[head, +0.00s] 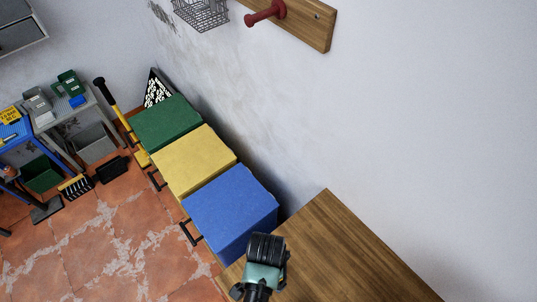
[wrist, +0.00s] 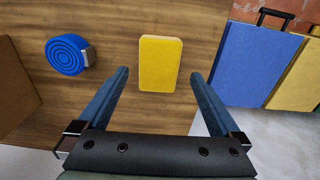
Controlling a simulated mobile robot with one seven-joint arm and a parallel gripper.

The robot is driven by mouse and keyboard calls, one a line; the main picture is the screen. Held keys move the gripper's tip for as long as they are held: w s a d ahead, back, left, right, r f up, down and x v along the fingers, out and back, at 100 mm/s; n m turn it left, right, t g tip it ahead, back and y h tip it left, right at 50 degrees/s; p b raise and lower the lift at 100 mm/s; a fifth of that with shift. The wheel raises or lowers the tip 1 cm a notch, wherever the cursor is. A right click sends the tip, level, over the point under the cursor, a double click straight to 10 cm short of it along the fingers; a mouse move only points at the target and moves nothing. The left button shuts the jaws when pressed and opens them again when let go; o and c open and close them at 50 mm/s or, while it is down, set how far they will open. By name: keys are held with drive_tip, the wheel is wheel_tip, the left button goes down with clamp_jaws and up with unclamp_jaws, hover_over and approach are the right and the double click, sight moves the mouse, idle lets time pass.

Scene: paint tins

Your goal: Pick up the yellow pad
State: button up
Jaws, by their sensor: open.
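The yellow pad (wrist: 160,63) is a small rounded rectangle lying on the wooden table (wrist: 110,25) in the wrist view. My gripper (wrist: 160,82) is open, with its two blue fingers spread to the left and right of the pad in the picture. The fingers hold nothing, and how high they are above the pad is hard to tell. In the head view my arm's end (head: 262,262) shows by the wooden table (head: 340,250); the pad and the fingertips are not visible there.
A round blue coil (wrist: 66,55) lies on the table left of the pad. A brown block (wrist: 22,85) stands at the far left. Blue (head: 232,205), yellow (head: 193,160) and green (head: 166,122) boxes with handles stand beside the table along the wall. The wood around the pad is clear.

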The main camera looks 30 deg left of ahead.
drive_tip(key=shift+w+d+f+p, duration=0.15)
drive_tip(key=shift+f+p, duration=0.2)
drive_tip(key=shift+f, duration=2.25)
drive_tip(key=c, duration=1.3)
drive_tip(key=shift+o, duration=0.2)
drive_tip(key=shift+r, duration=0.1)
